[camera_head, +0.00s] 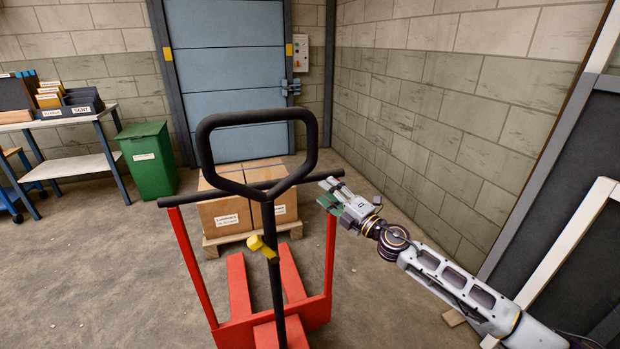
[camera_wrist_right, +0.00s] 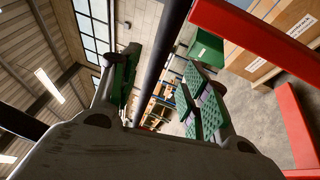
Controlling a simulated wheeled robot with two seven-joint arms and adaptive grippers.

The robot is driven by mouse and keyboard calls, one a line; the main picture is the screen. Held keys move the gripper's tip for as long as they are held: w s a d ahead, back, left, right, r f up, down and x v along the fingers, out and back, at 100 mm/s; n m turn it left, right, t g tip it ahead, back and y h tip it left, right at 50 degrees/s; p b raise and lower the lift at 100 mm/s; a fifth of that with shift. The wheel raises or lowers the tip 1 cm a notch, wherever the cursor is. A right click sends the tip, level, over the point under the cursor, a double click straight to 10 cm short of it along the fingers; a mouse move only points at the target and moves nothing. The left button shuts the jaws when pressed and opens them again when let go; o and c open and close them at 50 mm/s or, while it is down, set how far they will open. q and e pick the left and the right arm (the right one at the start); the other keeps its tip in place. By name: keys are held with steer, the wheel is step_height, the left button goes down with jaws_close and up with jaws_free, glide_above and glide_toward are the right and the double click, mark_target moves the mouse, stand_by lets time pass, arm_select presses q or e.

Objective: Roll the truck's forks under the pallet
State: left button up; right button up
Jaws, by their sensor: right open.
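The red pallet truck (camera_head: 325,312) stands in front of me with a black loop handle (camera_head: 204,150) and a black crossbar on red posts. Its two red forks (camera_head: 240,290) point away toward the wooden pallet (camera_head: 222,240). The fork tips look close to the pallet's near edge; I cannot tell if any part is under it. Cardboard boxes (camera_head: 226,217) sit on the pallet. My right gripper (camera_head: 330,192) is open at the crossbar's right end. In the right wrist view, the black bar (camera_wrist_right: 168,55) runs between its spread fingers (camera_wrist_right: 160,95). My left gripper is out of view.
A green bin (camera_head: 148,160) and a table with trays (camera_head: 72,112) stand at the left. A blue door (camera_head: 225,75) is behind the pallet. A block wall (camera_head: 450,110) and a dark framed panel (camera_head: 570,200) bound the right. The floor (camera_head: 110,270) at left is clear.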

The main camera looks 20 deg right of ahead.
mark_target(314, 180)
steer(key=shift+w+a+r, duration=0.15)
steer(key=shift+w+a, duration=0.05)
steer(key=shift+w, duration=0.25)
steer(key=shift+w+a+r, duration=0.1)
steer(key=shift+w+a, duration=0.2)
steer(key=shift+w, duration=0.3)
steer(key=shift+w+a+r+p, duration=0.15)
steer(key=shift+w+a+p, duration=0.15)
steer(key=shift+w, duration=0.35)
steer(key=shift+w+a, duration=0.2)
steer(key=shift+w, duration=0.3)
steer(key=shift+w+a+r, duration=0.25)
steer(key=shift+w+a, duration=0.05)
steer(key=shift+w, duration=0.35)
steer(key=shift+p+x, duration=0.3)
steer(key=shift+x, duration=0.6)
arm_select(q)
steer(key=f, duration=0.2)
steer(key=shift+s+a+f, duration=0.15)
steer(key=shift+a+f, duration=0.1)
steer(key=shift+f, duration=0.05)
arm_select(e)
steer(key=shift+w+a, duration=0.1)
steer(key=shift+w, duration=0.05)
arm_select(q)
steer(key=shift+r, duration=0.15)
arm_select(e)
jaws_close()
